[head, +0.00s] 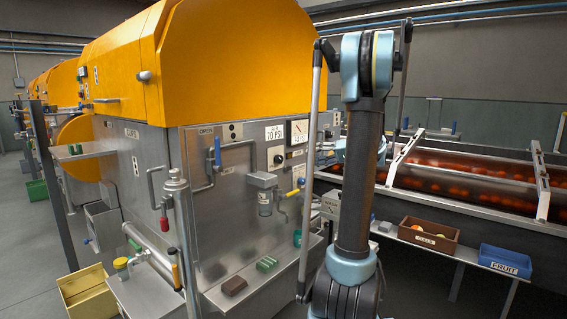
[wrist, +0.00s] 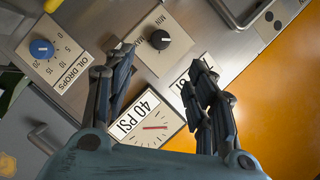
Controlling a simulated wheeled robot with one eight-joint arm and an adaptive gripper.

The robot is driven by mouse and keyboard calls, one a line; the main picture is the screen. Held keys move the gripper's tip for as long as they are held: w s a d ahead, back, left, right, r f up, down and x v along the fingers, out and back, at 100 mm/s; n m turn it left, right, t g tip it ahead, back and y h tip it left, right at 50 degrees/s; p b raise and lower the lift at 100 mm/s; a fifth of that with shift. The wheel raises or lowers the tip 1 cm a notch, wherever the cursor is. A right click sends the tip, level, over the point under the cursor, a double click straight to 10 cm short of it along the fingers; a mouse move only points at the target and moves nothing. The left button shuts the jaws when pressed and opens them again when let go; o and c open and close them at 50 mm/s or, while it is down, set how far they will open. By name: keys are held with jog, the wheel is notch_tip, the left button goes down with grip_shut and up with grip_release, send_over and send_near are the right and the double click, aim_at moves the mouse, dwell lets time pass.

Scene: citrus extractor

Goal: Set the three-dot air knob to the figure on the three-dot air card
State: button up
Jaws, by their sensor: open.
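A black knob (wrist: 165,40) on a pale plate marked MIN is in the wrist view, just beyond the fingertips. It also shows in the head view (head: 277,157). The air card (head: 275,133) reads AIR 70 PSI; in the wrist view (wrist: 184,90) it is largely covered by a finger. A gauge card (wrist: 147,126) reads 40 PSI, with a red needle; it shows in the head view (head: 299,132). My gripper (wrist: 163,72) is open and empty, apart from the knob. In the head view my arm hides it.
A blue knob (wrist: 42,49) with an OIL DROPS scale sits left of the black knob. The steel panel (head: 225,200) carries a blue-handled valve (head: 217,155) and a glass bowl (head: 265,205). A brown crate (head: 428,240) and blue bin (head: 505,260) stand at right.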

aim_at(281, 159)
jog(key=x, duration=1.4)
jog(key=shift+w, duration=0.1)
jog(key=shift+c, duration=0.6)
jog(key=c, duration=0.9)
